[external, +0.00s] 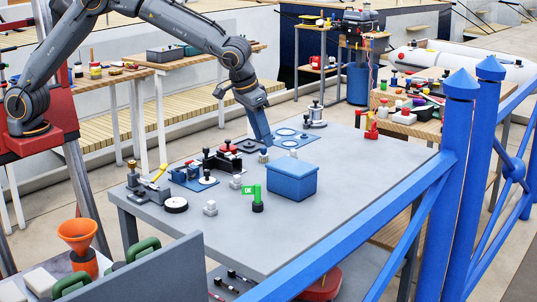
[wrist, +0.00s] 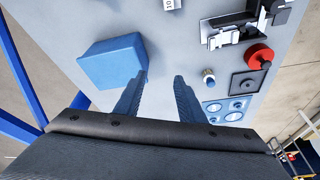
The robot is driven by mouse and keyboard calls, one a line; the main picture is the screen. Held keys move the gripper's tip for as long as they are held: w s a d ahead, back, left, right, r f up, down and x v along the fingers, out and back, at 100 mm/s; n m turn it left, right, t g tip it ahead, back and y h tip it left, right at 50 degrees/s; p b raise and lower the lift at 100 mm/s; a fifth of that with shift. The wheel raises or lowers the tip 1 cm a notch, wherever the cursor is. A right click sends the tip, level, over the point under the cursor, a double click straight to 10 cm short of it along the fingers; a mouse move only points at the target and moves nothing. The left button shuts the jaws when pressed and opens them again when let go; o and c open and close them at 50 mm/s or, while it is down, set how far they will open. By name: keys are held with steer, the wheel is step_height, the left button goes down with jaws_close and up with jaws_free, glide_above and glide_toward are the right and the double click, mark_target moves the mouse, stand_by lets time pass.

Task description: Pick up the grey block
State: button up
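A small light grey block (external: 210,208) stands on the grey table near its front left. A similar small pale piece (external: 236,182) stands farther back; I cannot tell for certain which is the grey block. In the wrist view a small pale block with dark marks (wrist: 172,4) is cut off by the top edge. My gripper (external: 267,142) points down above the table, behind the blue box; the wrist view shows its two fingers (wrist: 162,80) apart with nothing between them. It is well away from both pale pieces.
A blue box (external: 292,181) stands on the table, left of my fingers in the wrist view (wrist: 112,60).

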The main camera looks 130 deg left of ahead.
mark_target(293, 150)
steer(key=s+a+f+n+g+b, duration=0.1)
steer(key=a+f+n, duration=0.1)
steer(key=a, duration=0.5)
steer(key=s+a+f+n+b, duration=0.2)
steer(key=a, duration=0.6)
steer(key=shift+y, duration=0.5)
steer(key=p+x, duration=0.3)
steer(key=x, duration=0.3)
steer(key=shift+s+a+f, duration=0.15)
steer(key=shift+a+f, duration=0.15)
steer(key=shift+a, duration=0.05)
steer(key=shift+c, duration=0.2)
jaws_close()
